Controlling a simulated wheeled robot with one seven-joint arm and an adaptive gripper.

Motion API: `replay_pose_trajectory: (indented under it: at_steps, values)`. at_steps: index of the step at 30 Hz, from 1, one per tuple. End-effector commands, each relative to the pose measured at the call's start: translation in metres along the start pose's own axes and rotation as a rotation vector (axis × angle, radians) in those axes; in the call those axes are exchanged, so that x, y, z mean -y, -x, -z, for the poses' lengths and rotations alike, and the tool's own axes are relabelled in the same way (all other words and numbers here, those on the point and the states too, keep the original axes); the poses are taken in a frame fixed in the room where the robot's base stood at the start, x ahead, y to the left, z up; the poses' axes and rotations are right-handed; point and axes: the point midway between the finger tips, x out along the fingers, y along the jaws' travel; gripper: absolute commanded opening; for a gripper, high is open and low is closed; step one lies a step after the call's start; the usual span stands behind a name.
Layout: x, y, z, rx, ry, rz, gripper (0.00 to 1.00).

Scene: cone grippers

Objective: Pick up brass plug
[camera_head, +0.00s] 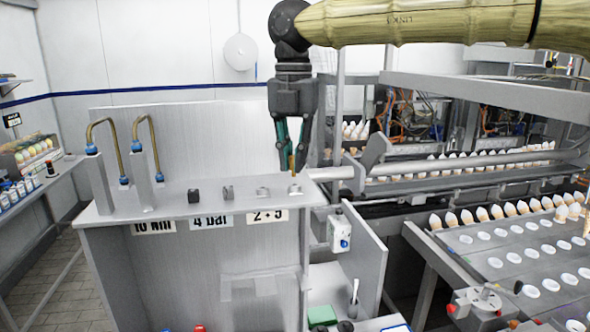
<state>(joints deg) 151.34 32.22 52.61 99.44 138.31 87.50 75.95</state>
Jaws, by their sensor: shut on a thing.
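My gripper (293,167) points straight down above the right end of the grey metal counter (240,196). Its fingers are shut on a slim brass plug (293,163), which shows as a narrow golden upright piece between the fingertips. Just below the plug is a round silver fitting (295,190) on the counter. At this size I cannot tell whether the plug's lower end touches the fitting.
Another silver fitting (263,192), a small grey part (228,192) and a dark block (194,196) stand in a row to the left. Two bent brass pipes (149,125) rise further left. A conveyor with cones (480,214) lies to the right.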

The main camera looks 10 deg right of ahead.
Motion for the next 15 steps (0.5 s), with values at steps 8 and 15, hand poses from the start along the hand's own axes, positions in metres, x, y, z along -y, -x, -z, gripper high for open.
replay_pose_trajectory:
  at_steps: [8, 15]
  values:
    - [0.004, 0.0, 0.053, 0.004, 0.003, 0.0, 0.0]
    - [0.007, 0.006, 0.104, 0.004, 0.002, -0.001, 0.0]
